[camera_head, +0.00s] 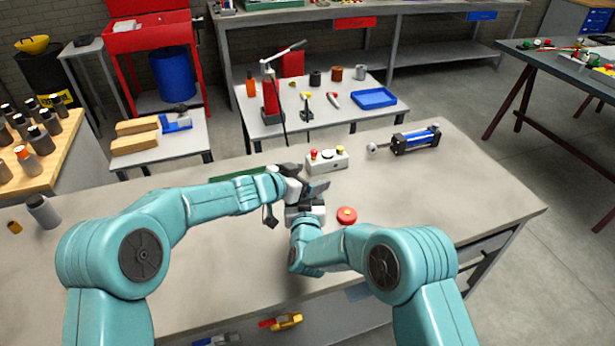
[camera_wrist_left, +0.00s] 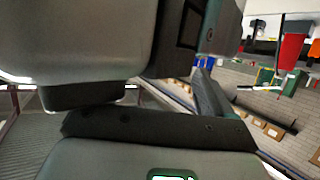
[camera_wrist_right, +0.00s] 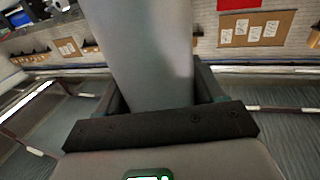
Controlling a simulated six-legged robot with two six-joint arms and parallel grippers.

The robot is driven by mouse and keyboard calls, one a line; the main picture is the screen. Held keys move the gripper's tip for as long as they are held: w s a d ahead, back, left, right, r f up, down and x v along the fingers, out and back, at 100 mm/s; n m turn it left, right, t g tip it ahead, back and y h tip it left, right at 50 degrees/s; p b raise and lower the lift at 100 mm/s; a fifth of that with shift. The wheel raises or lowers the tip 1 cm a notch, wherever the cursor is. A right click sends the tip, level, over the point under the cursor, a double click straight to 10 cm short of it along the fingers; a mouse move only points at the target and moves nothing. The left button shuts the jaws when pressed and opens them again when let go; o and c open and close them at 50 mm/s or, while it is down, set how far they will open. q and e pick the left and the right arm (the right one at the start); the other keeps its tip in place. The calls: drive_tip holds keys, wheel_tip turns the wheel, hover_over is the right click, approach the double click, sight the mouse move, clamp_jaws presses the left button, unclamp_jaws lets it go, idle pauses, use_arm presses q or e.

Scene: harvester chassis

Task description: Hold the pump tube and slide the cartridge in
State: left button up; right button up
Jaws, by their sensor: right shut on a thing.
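My right gripper (camera_wrist_right: 160,110) is shut on a smooth grey tube-like body (camera_wrist_right: 145,50), which I take for the pump tube. It rises between the fingers in the right wrist view, and its far end is out of frame. My left gripper (camera_head: 305,180) is over the middle of the bench, very close to the right gripper (camera_head: 304,207), with its dark fingers apart. In the left wrist view a large grey body (camera_wrist_left: 75,35) covers much of the picture and hides one finger. I cannot clearly make out the cartridge; it may be hidden by the grippers.
A red button (camera_head: 347,215) is right of the grippers on the bench (camera_head: 450,190). Behind are a control box (camera_head: 326,162) and a blue cylinder (camera_head: 415,140). The bench's right front is clear.

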use_arm(q)
drive_tip(key=shift+s+a+f, duration=0.15)
drive_tip(key=shift+f, duration=0.55)
use_arm(e)
drive_tip(key=shift+r, duration=0.15)
drive_tip(key=shift+w+d, duration=0.15)
drive_tip(key=shift+w, duration=0.05)
drive_tip(key=shift+s+a, duration=0.15)
drive_tip(key=shift+a, duration=0.05)
use_arm(q)
drive_tip(key=r+v, duration=0.1)
drive_tip(key=v, duration=1.1)
drive_tip(key=shift+w, duration=0.2)
drive_tip(key=shift+r, duration=0.15)
drive_tip(key=shift+r, duration=0.1)
use_arm(e)
drive_tip(key=o, duration=1.6)
